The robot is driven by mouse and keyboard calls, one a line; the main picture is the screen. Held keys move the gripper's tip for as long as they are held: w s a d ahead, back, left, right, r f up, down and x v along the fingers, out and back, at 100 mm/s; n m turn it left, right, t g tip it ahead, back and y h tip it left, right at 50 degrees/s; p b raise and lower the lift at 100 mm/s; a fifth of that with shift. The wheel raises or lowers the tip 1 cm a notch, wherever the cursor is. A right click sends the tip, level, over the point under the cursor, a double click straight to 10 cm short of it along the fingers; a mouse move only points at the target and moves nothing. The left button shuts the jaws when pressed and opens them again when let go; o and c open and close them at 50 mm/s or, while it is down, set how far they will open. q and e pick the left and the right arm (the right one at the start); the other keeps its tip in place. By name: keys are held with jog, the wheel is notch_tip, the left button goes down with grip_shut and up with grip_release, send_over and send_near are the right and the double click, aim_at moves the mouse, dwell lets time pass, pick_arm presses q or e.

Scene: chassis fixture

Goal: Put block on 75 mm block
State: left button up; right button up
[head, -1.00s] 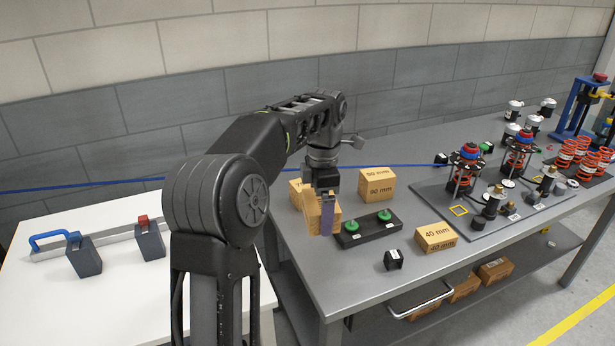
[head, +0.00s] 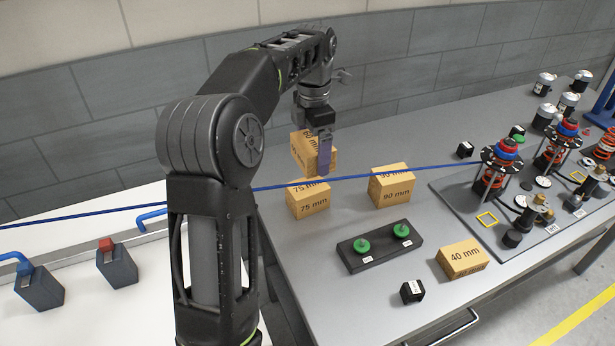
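My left gripper (head: 322,152) is shut on a wooden block (head: 301,150) in the head view. Its purple-grey finger covers part of the block's front; the printed size is hard to read. The wooden 75 mm block (head: 308,203) stands on the grey table just below the held block in the picture. The held block's lower edge comes close to or overlaps the top of the 75 mm block. I cannot tell whether they touch. My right gripper is not in view.
A 90 mm block (head: 391,187) stands to the right of the 75 mm block. A black base with two green knobs (head: 380,246), a 40 mm block (head: 462,259) and a small black cube (head: 412,292) lie nearer. A blue cable (head: 430,168) crosses the view.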

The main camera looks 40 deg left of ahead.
pick_arm(q)
jog(key=shift+d, duration=0.1)
jog(key=b, duration=0.4)
send_over(312, 193)
notch_tip(312, 193, down, 6)
jog(key=shift+r, duration=0.2)
jog(key=shift+f+p, duration=0.2)
jog(key=shift+p, duration=0.25)
jog(key=shift+f, duration=0.1)
notch_tip(312, 193, down, 3)
jog(key=shift+f, duration=0.35)
